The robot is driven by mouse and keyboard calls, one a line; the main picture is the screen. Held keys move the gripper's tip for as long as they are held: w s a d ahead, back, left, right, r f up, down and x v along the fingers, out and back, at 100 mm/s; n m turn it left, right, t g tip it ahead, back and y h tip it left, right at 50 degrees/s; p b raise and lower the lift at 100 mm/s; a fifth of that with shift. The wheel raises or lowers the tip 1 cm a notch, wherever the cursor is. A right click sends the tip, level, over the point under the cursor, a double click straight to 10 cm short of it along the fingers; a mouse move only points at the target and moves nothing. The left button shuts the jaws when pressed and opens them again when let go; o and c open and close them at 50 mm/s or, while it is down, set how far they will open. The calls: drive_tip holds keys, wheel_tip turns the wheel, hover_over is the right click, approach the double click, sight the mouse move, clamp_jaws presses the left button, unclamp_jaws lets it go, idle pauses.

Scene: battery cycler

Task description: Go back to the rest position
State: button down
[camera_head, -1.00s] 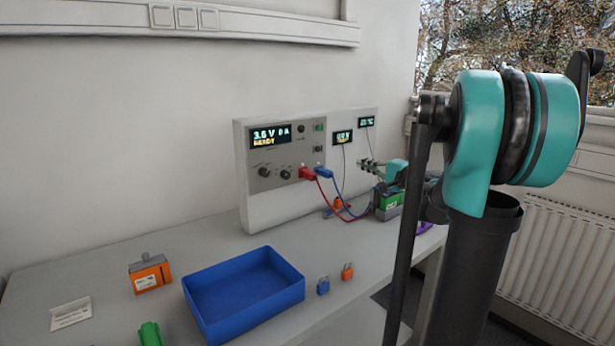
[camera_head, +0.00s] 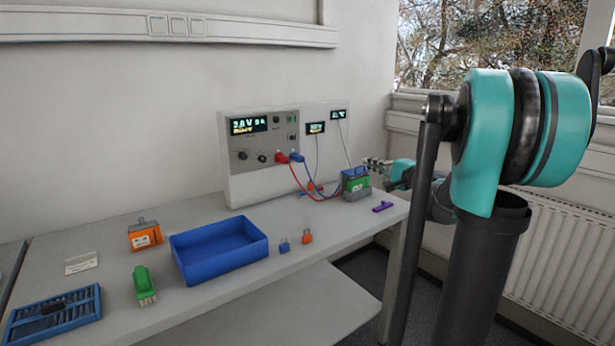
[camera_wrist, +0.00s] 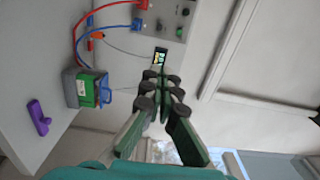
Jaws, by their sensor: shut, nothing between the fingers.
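My gripper (camera_head: 378,162) is at the right of the head view, beyond the table's right end and beside the battery cycler. In the wrist view my gripper (camera_wrist: 164,88) is shut and empty, with its fingertips close together. The battery cycler (camera_head: 262,185) stands at the back of the table with its displays lit. A green and grey battery (camera_head: 356,184) with a blue top sits at its right end; it also shows in the wrist view (camera_wrist: 88,88). Red and blue leads run from the cycler's plugs toward this battery. The gripper is apart from the battery.
A blue bin (camera_head: 220,265) stands mid-table. An orange battery (camera_head: 145,236), a green connector block (camera_head: 144,285), a blue rack (camera_head: 52,314) and blue (camera_head: 284,246) and orange (camera_head: 307,237) padlocks lie around it. A purple piece (camera_head: 383,207) lies near the right edge. A radiator (camera_head: 560,262) stands right.

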drive_tip(key=s+a+f+n+g+h, duration=0.2)
drive_tip(key=s+a+f+n+g, duration=0.15)
drive_tip(key=s+f, duration=0.5)
drive_tip(key=s+a+f+n+g+h, duration=0.1)
drive_tip(key=s+a+f+n+g, duration=0.3)
drive_tip(key=s+f, duration=0.5)
drive_tip(key=s+d+f+n+g+h, duration=0.1)
drive_tip(key=s+d+f+h, duration=0.2)
drive_tip(key=s+f, duration=0.4)
drive_tip(key=s+d+f+n+g+h, duration=0.2)
drive_tip(key=s+d+f+h, duration=0.1)
drive_tip(key=s+f, duration=0.5)
drive_tip(key=shift+s+d+h, duration=0.3)
drive_tip(key=shift+s+h, duration=0.5)
